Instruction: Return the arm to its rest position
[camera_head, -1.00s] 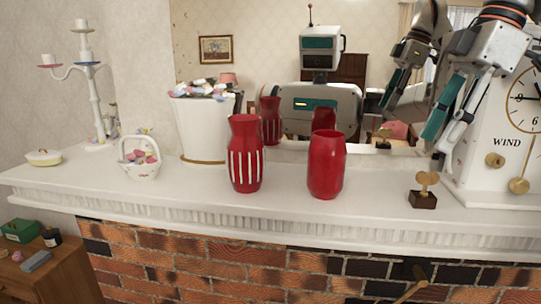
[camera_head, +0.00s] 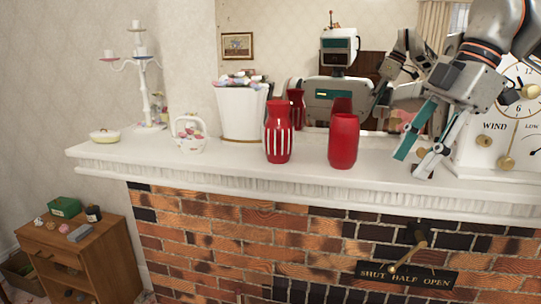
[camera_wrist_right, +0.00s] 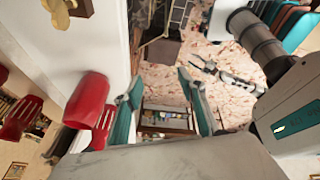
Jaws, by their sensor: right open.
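My right gripper (camera_head: 415,160), with teal-padded fingers, is open and empty. In the head view it hangs in front of the white clock (camera_head: 490,150), right of the plain red vase (camera_head: 343,142). In the right wrist view, its two fingers (camera_wrist_right: 160,82) are spread apart with nothing between them. The red vase (camera_wrist_right: 88,98) shows to their left there. A grey jointed part (camera_wrist_right: 222,74) low over the floor in the wrist view may be my left gripper; its finger state is unclear. My left arm does not show directly in the head view.
The white mantel (camera_head: 230,169) holds a striped red vase (camera_head: 278,132), a white pot (camera_head: 242,112), a small basket (camera_head: 188,134) and a candelabrum (camera_head: 146,85). A mirror behind reflects me. A metal handle (camera_head: 408,252) sticks out of the brickwork below. A wooden cabinet (camera_head: 112,255) stands lower left.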

